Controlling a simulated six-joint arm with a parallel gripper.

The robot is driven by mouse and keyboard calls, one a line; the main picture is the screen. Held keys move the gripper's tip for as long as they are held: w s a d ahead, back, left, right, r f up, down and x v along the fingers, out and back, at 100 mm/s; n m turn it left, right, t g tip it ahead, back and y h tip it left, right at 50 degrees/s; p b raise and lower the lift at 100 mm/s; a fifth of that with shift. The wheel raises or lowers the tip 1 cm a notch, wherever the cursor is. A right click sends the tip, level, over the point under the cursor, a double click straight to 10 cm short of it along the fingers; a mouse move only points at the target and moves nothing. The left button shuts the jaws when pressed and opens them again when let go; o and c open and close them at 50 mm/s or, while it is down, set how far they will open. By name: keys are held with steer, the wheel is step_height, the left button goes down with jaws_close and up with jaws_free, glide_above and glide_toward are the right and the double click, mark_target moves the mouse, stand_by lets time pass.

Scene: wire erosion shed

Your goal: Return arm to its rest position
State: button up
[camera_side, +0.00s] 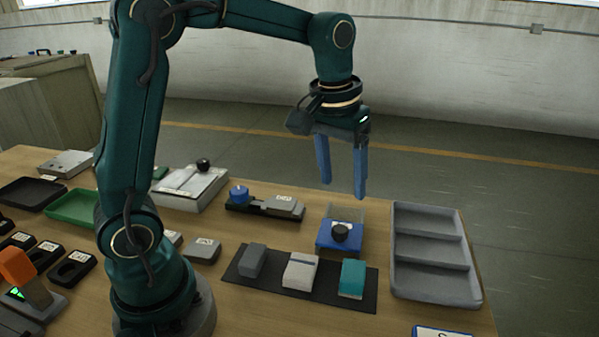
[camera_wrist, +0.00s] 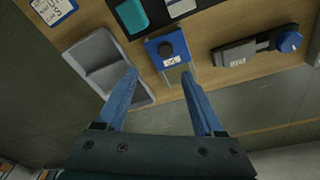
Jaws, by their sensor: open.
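My gripper (camera_side: 343,186) has two blue fingers and hangs pointing down over the back part of the wooden table. It is open, with nothing between the fingers, and well above the table top. In the wrist view my gripper (camera_wrist: 165,92) shows its fingers spread apart. A blue fixture (camera_side: 338,234) with a black knob and a clear panel behind it stands below and a little in front of the fingers. This blue fixture also shows in the wrist view (camera_wrist: 167,47), just beyond the fingertips.
A grey tray with compartments (camera_side: 437,290) lies at the right. A dark mat (camera_side: 325,292) holds grey, white and teal blocks. A dark fixture with a blue knob (camera_side: 265,209) and a white device (camera_side: 190,187) stand further left. Air around the gripper is clear.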

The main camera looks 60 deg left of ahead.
steer(key=s+d+r+m+t, duration=0.15)
steer(key=s+r, duration=0.25)
steer(key=s, duration=0.4)
steer(key=s+f+m+t, duration=0.1)
steer(key=s+f+t, duration=0.1)
steer(key=s, duration=0.4)
steer(key=shift+s+d+f+m, duration=0.35)
steer(key=shift+d+f, duration=0.1)
steer(key=shift+f, duration=0.4)
